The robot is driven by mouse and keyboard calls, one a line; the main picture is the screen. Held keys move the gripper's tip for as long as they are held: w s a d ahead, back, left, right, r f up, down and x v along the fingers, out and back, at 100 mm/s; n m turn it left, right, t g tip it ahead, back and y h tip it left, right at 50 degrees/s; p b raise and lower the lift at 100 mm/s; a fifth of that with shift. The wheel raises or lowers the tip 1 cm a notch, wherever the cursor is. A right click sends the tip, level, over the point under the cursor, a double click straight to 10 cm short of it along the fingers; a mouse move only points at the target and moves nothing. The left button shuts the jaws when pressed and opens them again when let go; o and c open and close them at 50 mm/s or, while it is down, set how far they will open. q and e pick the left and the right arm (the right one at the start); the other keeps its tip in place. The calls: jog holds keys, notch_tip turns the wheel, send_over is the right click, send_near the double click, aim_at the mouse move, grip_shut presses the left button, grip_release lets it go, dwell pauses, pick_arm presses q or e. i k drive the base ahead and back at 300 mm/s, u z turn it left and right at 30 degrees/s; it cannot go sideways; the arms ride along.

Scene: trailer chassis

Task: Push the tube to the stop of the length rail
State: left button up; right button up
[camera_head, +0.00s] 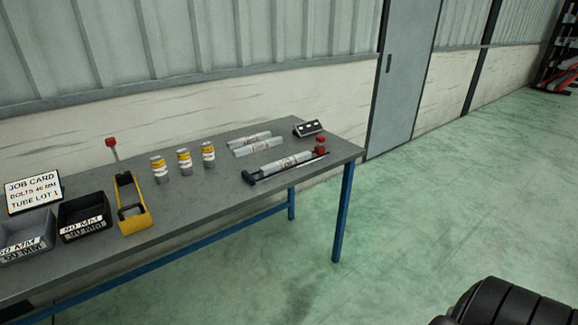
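A pale grey tube (287,163) with dark lettering lies along a low rail (290,172) at the right end of the workbench. A dark block (250,177) stands at the rail's left end, and a red-topped piece (320,145) stands at its right end. I cannot tell which of them is the stop, nor whether the tube touches either one. Two more pale tubes (257,147) lie behind the rail. Neither of my grippers is in view.
Open green floor (420,220) lies right of the bench.

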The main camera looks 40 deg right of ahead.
aim_at(281, 164)
jog(key=u, duration=3.1)
jog(key=k, duration=1.85)
jog(key=z, duration=2.1)
jog(key=i, duration=0.1)
jog(key=z, duration=0.35)
